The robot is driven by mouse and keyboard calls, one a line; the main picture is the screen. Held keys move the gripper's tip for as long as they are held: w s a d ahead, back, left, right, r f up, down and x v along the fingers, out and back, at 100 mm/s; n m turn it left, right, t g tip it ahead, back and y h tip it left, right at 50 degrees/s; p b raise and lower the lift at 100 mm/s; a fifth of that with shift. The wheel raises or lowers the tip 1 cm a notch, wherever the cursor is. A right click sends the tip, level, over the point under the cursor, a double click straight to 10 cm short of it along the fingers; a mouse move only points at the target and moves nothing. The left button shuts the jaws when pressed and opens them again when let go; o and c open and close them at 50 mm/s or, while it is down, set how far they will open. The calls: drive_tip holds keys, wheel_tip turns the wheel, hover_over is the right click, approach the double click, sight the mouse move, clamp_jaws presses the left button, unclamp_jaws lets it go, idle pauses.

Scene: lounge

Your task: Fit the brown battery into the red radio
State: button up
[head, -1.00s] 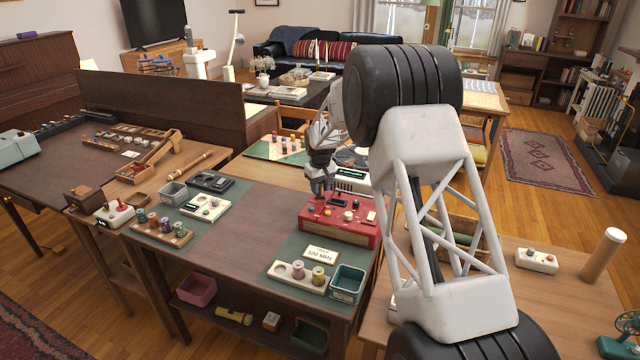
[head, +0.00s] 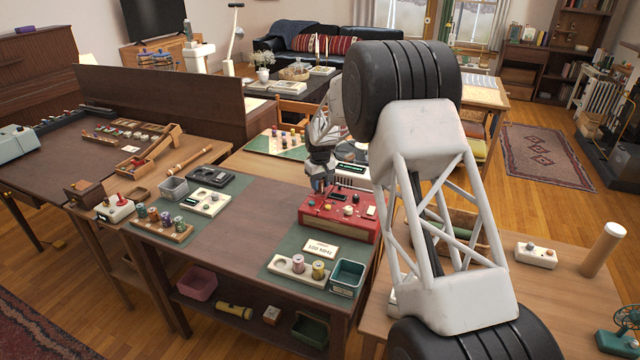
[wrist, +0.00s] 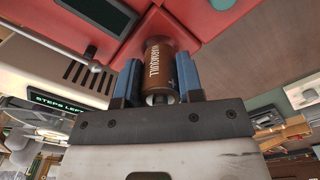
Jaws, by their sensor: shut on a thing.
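The red radio (head: 337,228) stands on the right part of the dark table in the head view, with knobs and a small display on top. My gripper (head: 321,184) is at its back left corner, pointing down. In the wrist view the blue fingers of my gripper (wrist: 157,80) are shut on the brown battery (wrist: 156,62), one on each side. The battery's far end meets a recessed-looking part of the red radio (wrist: 215,14); how deep it sits cannot be told.
A sign reading 100 MHz (head: 321,247), a tray with two spools (head: 298,268) and a teal bin (head: 347,276) stand in front of the radio. A pale device with a green-lit display (head: 352,170) is close behind it. The table's middle is clear.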

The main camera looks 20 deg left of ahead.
drive_tip(key=shift+f, duration=0.85)
idle(0.5)
drive_tip(key=o, duration=1)
drive_tip(key=shift+o, duration=0.2)
drive_tip(key=shift+r, duration=0.1)
drive_tip(key=shift+r, duration=3.65)
